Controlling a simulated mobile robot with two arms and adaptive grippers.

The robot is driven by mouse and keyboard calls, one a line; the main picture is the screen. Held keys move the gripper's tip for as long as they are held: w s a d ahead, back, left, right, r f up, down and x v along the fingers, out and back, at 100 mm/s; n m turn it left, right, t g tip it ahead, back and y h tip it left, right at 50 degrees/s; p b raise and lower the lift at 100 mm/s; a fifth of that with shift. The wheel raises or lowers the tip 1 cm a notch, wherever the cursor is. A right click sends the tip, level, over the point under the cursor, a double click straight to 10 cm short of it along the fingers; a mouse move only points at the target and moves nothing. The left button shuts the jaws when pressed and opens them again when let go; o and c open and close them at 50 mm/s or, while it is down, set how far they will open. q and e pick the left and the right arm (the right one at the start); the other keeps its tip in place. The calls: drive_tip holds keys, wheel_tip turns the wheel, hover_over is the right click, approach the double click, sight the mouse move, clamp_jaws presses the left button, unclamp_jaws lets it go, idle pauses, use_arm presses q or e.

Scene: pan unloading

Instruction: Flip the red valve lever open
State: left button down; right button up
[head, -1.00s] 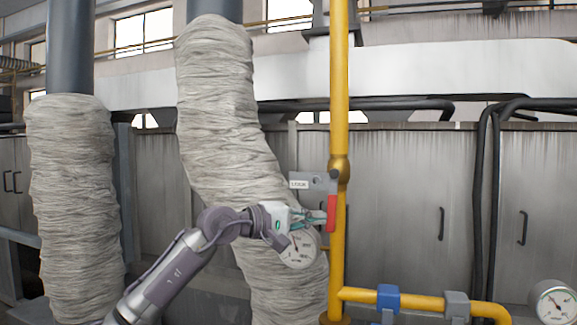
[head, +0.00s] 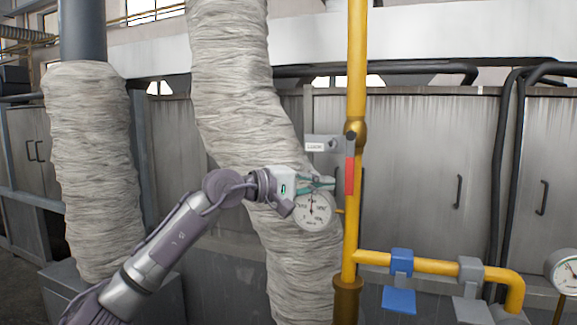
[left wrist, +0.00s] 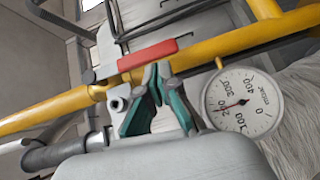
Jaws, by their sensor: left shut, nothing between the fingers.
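The red valve lever (head: 350,175) hangs straight down along the yellow vertical pipe (head: 356,70), below a grey plate with a white label (head: 322,144). In the left wrist view the red lever (left wrist: 147,56) lies just beyond my fingertips, along the yellow pipe. My left gripper (head: 334,183) is shut and empty, just left of the lever's lower half. Its teal fingers show in the left wrist view (left wrist: 157,72), tips close to the lever's edge; I cannot tell whether they touch it. My right gripper is not in view.
A round pressure gauge (head: 313,211) sits just below my left gripper. A thick wrapped duct (head: 235,90) stands behind my arm. A lower yellow pipe carries a blue valve (head: 401,262) and a grey valve (head: 470,270). Another gauge (head: 563,272) is at far right.

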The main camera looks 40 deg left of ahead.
use_arm(q)
drive_tip(key=v, duration=0.9)
drive_tip(key=shift+s, duration=0.25)
drive_tip(key=shift+a+r, duration=0.1)
